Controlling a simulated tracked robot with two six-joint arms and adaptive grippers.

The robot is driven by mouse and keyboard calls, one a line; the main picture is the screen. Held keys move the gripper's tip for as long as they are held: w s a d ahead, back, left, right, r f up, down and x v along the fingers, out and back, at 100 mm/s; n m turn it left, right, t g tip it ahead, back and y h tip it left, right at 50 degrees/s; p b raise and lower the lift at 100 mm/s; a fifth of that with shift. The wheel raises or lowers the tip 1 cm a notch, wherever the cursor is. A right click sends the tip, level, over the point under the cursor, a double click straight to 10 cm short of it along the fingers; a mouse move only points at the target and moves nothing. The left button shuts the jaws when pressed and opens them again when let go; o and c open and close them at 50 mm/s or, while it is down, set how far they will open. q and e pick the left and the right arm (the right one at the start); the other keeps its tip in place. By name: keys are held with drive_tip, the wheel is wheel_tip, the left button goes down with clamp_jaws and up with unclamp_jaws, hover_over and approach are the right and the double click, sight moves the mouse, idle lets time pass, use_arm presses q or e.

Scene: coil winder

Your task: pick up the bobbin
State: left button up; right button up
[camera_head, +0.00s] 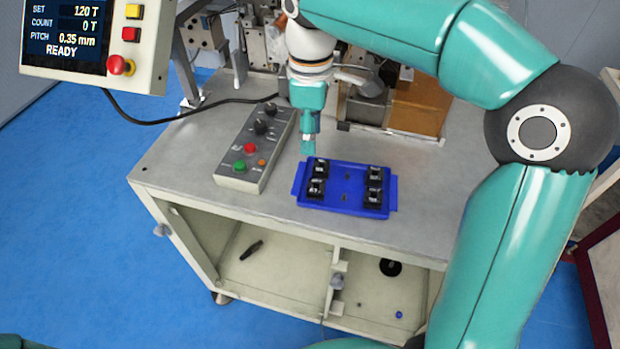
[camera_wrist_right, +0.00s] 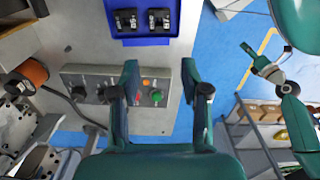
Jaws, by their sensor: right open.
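Several small black bobbins with light metallic middles sit in a blue tray (camera_head: 345,186) on the grey machine table. In the head view they stand in two columns: one bobbin (camera_head: 321,167) at the left back and another (camera_head: 373,198) at the right front. The wrist view shows two bobbins, one (camera_wrist_right: 127,20) beside the other (camera_wrist_right: 160,20), in the tray (camera_wrist_right: 140,42). My right gripper (camera_head: 308,145) points down just behind the tray's left back corner. Its fingers (camera_wrist_right: 160,80) are apart with nothing between them. My left gripper (camera_wrist_right: 250,50) appears small in the wrist view; its jaws are unclear.
A control box (camera_head: 256,150) with knobs and buttons stands left of the tray. Winder machinery and a brown block (camera_head: 418,103) stand behind. A display panel (camera_head: 92,45) hangs at upper left. The table is clear right of the tray. Small items lie on the shelf below.

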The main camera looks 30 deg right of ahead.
hover_over(310, 184)
drive_tip(key=f, duration=1)
drive_tip(key=shift+s, duration=0.3)
drive_tip(key=shift+w+f+p, duration=0.15)
drive_tip(key=shift+f+p, duration=0.1)
drive_tip(key=shift+f, duration=1.1)
drive_tip(key=shift+w+f+p, duration=0.1)
drive_tip(key=shift+f+p, duration=0.1)
drive_tip(key=shift+f, duration=1.15)
drive_tip(key=c, duration=0.5)
drive_tip(key=shift+r, duration=0.15)
wheel_tip(310, 184, up, 20)
drive_tip(key=shift+f, duration=0.1)
